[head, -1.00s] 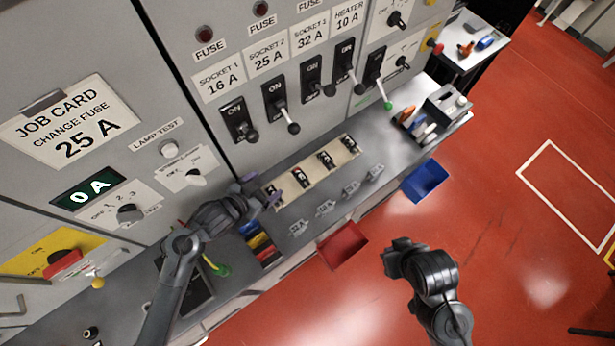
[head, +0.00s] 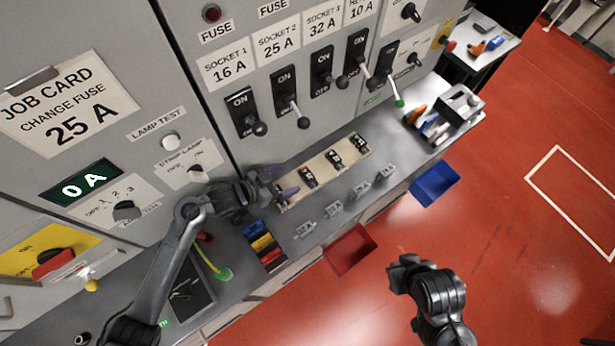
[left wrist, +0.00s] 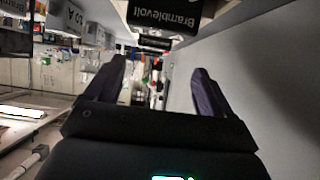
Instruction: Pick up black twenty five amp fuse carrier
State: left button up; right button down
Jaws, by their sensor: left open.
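Black fuse carriers sit in a row on a beige strip (head: 321,170) on the bench below the switches. Three show in the head view: one with a red mark (head: 308,177), a middle one (head: 334,158) and a far one (head: 359,141). My left gripper (head: 281,183) is open at the strip's near left end, which it partly hides. In the left wrist view its fingers (left wrist: 157,82) are apart with nothing clearly held; a black block (left wrist: 165,14) reading "Bramblevolt" upside down lies beyond them. I cannot read which carrier is 25 A. My right gripper (head: 399,272) hangs over the floor.
The job card (head: 66,108) reads "CHANGE FUSE 25 A"; the display (head: 80,183) reads 0 A. Switch levers (head: 290,100) project above the strip. Coloured blocks (head: 263,245) lie front left. Red (head: 350,250) and blue (head: 436,184) bins are at the bench front. A grey tray (head: 459,107) stands right.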

aim_at(308, 173)
pick_arm(q)
jog(key=x, duration=0.6)
jog(key=shift+s+d+r, duration=0.1)
jog(key=shift+s+d, duration=0.15)
jog(key=shift+d, duration=0.1)
jog(key=shift+w+d, duration=0.15)
jog(key=c, duration=1.2)
